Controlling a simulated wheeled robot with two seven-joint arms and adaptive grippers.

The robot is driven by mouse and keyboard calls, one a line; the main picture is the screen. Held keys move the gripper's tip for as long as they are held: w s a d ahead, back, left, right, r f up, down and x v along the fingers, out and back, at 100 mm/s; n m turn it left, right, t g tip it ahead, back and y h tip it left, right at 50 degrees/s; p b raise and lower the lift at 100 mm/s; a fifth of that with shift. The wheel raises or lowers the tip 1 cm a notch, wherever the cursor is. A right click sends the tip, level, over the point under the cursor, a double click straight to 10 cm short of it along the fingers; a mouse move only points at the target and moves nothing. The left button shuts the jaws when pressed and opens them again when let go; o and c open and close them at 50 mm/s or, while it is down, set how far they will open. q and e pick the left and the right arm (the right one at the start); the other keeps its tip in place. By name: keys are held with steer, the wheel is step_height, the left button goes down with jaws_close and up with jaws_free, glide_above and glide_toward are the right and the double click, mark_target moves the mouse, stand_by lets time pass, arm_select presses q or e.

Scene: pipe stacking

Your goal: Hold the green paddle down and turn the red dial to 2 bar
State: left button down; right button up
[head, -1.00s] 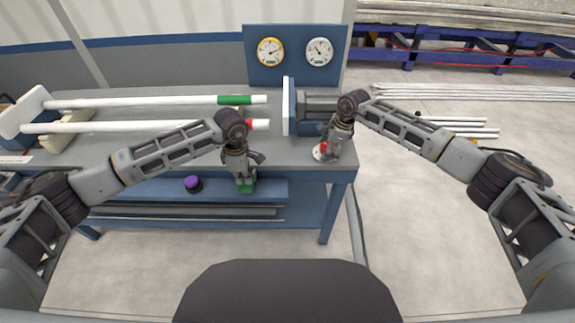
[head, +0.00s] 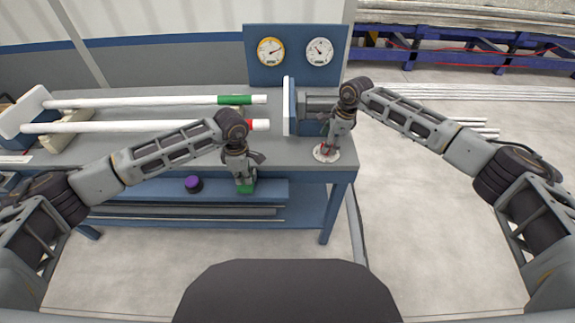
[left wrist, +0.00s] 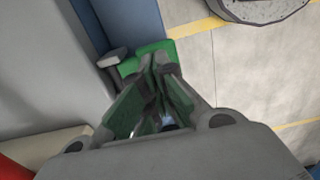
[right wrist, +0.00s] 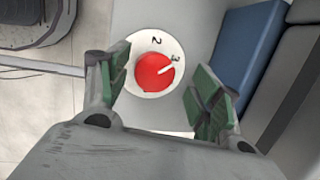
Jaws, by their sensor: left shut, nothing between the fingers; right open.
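The green paddle (head: 246,188) sits at the bench's front edge, and also shows in the left wrist view (left wrist: 152,48). My left gripper (head: 244,180) is shut and empty, its fingertips at the paddle; I cannot tell how far down the paddle is. The red dial (right wrist: 155,71) sits on a round white plate with the numbers 2 and 3, its white pointer line aimed close to the 3. In the head view the dial plate (head: 326,153) lies on the bench's right end. My right gripper (right wrist: 160,88) is open above the dial, one finger on each side, apart from it.
Two gauges (head: 271,51) (head: 319,51) are on a blue board behind the bench (head: 230,152). White pipes (head: 140,102) with green and red bands lie to the left. A purple knob (head: 193,184) is on the bench front. A blue clamp-like block stands behind the dial.

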steer(key=shift+m, duration=0.5)
steer(key=shift+m+t+h, duration=0.3)
steer(key=shift+m+h, duration=0.1)
steer(key=shift+m, duration=1.3)
steer(key=shift+m, duration=0.4)
steer(key=shift+m+t+h, duration=0.3)
steer(key=shift+m+h, duration=0.2)
steer(key=shift+m, duration=1.2)
steer(key=shift+m, duration=0.3)
steer(key=shift+m+h, duration=0.5)
steer(key=shift+m, duration=1.4)
steer(key=shift+m+h, duration=0.5)
steer(key=shift+m, duration=1.7)
